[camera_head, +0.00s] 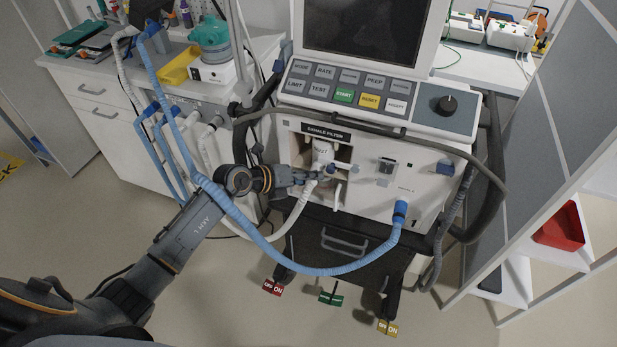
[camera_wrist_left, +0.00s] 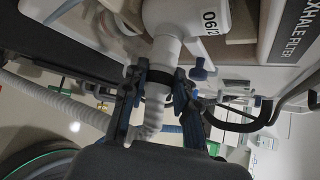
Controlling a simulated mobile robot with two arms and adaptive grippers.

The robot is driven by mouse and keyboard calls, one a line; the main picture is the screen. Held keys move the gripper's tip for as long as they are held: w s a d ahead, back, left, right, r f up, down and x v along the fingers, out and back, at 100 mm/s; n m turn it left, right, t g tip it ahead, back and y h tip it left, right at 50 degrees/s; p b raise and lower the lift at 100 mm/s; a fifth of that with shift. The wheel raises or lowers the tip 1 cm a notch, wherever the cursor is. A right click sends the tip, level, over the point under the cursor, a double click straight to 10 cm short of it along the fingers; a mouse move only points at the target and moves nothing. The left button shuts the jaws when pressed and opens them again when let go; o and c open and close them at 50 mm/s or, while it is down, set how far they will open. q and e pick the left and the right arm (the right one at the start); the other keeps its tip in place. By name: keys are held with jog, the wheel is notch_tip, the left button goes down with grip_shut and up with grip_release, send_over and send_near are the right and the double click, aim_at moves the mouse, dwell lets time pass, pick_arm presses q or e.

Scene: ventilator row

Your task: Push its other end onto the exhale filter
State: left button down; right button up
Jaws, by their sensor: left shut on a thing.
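The exhale filter (camera_head: 322,155) is a white body in the open recess under the EXHALE FILTER label on the ventilator front. In the left wrist view, the filter (camera_wrist_left: 190,18) carries a printed label and its white neck points down toward my gripper. My left gripper (camera_head: 312,179) is just below the filter. Its fingers (camera_wrist_left: 157,92) are closed around the end of the white corrugated hose (camera_wrist_left: 153,122), at a dark band. The hose end lines up with the filter neck and appears to meet it; I cannot tell how far it is pushed on. The right gripper is out of view.
A blue hose (camera_head: 268,246) loops in front of the ventilator from its lower right port (camera_head: 400,212), passing over my left arm. A grey cable (camera_head: 440,147) crosses the ventilator front. A counter with a yellow tray (camera_head: 178,66) stands at the left.

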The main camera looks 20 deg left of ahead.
pick_arm(q)
jog(key=c, duration=1)
grip_release()
jog(key=shift+o, duration=0.2)
